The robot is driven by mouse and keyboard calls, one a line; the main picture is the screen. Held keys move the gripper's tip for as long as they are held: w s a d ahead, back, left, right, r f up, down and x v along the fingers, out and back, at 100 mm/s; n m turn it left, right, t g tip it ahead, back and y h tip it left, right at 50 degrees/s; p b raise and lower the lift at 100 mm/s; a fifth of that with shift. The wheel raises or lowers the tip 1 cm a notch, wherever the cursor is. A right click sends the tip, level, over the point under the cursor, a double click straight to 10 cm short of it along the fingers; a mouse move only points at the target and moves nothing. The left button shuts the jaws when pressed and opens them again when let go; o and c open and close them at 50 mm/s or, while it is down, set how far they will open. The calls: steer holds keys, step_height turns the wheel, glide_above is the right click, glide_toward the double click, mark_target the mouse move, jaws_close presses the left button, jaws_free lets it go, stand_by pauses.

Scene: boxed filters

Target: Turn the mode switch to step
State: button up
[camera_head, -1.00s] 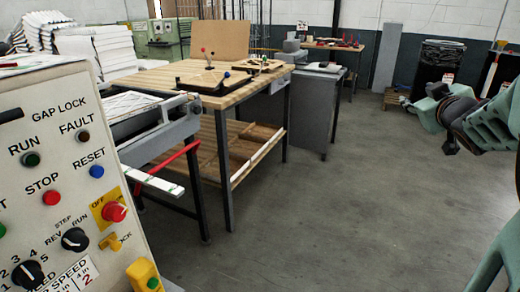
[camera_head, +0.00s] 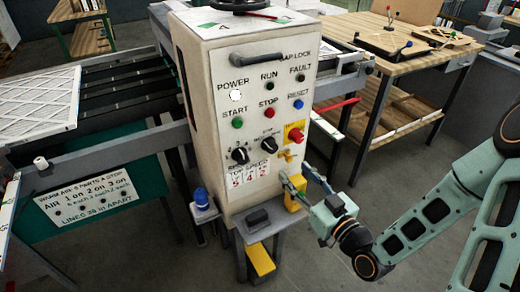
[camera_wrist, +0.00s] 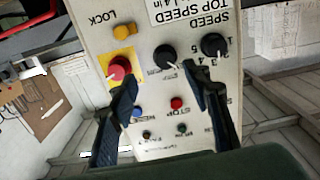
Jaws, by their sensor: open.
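The mode switch (camera_head: 268,143) is a round black knob on the front of the pale control panel (camera_head: 230,130), right of the black speed knob (camera_head: 240,155). I cannot tell surely which label its pointer meets. In the wrist view the panel is upside down, with the mode switch (camera_wrist: 165,56) between the red stop knob (camera_wrist: 119,70) and the speed knob (camera_wrist: 214,45). My gripper (camera_head: 300,178) is in front of the panel's lower right, open and empty. In the wrist view its fingertips (camera_wrist: 159,77) straddle the mode switch's place in the picture, apparently short of the panel.
A red knob on a yellow plate (camera_head: 295,134) and a yellow lock (camera_head: 287,155) sit close right of the mode switch. A yellow box (camera_head: 295,194) is on the panel's lower right side. A dark handle (camera_head: 256,57) juts out above. Open floor (camera_head: 400,200) lies right.

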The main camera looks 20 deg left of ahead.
mark_target(273, 150)
steer(key=x, duration=0.3)
steer(key=p+x, duration=0.1)
steer(key=x, duration=0.3)
steer(key=p+x, duration=0.1)
steer(key=x, duration=0.3)
steer(key=shift+s+a+r, duration=0.2)
steer(key=shift+s+r, duration=0.05)
steer(key=shift+r, duration=0.1)
steer(key=shift+c, duration=0.3)
steer(key=c, duration=1.1)
